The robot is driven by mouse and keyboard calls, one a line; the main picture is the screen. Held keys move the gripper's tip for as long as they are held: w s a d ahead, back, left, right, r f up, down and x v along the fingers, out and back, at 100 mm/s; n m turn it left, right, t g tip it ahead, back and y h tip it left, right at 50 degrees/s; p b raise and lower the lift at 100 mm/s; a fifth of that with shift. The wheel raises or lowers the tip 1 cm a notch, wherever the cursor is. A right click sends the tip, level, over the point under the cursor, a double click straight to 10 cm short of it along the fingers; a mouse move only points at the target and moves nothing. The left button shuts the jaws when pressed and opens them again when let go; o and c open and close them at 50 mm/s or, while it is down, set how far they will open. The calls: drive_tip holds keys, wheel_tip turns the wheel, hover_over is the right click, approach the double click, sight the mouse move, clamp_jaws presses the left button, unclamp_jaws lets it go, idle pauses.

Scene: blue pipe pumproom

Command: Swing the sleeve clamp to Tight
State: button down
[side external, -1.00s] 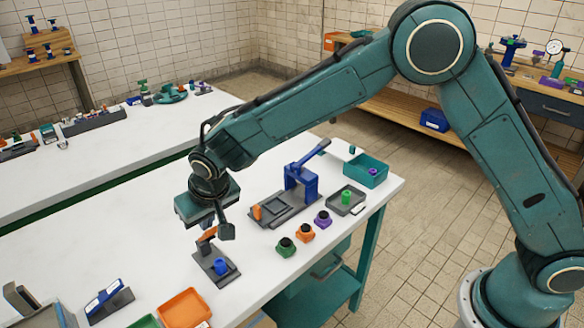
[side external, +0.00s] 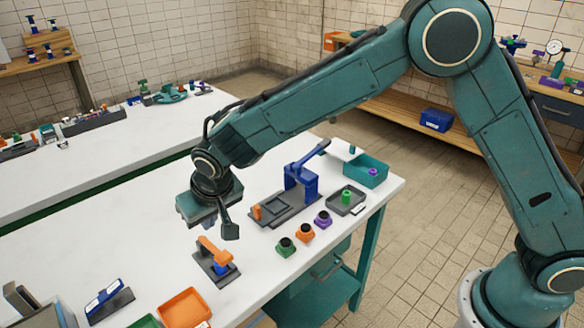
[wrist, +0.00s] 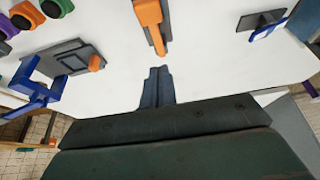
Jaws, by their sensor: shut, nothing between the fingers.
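The sleeve clamp stands on a dark grey base (side external: 218,276) near the front of the white bench in the side view. In the wrist view the orange lever (wrist: 149,14) is at the top middle, running down the picture. My gripper (wrist: 157,72) is shut and empty, its tips a short way from the lever in that view.
A blue-handled press fixture (side external: 300,185) stands behind to the right, with green (side external: 285,247), orange (side external: 305,233) and purple (side external: 322,219) knobs in front. An orange tray (side external: 184,307) and a blue-topped block (side external: 104,297) sit at the front left. Bench left of the clamp is clear.

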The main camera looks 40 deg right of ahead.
drive_tip(key=r, duration=0.1)
drive_tip(key=w+r, duration=0.1)
drive_tip(key=r, duration=0.3)
drive_tip(key=shift+w, duration=0.35)
idle(0.5)
drive_tip(key=s+d+r, duration=0.6)
drive_tip(key=d+r, duration=0.1)
drive_tip(key=d, duration=0.2)
drive_tip(key=s+d+r, duration=0.7)
drive_tip(key=d, duration=0.2)
drive_tip(key=s+d+f, duration=0.1)
drive_tip(key=s+d, duration=0.3)
drive_tip(key=s, duration=0.6)
drive_tip(key=s+d+f+t, duration=0.1)
drive_tip(key=s+d, duration=0.4)
drive_tip(key=s, duration=0.5)
drive_tip(key=shift+d, duration=0.3)
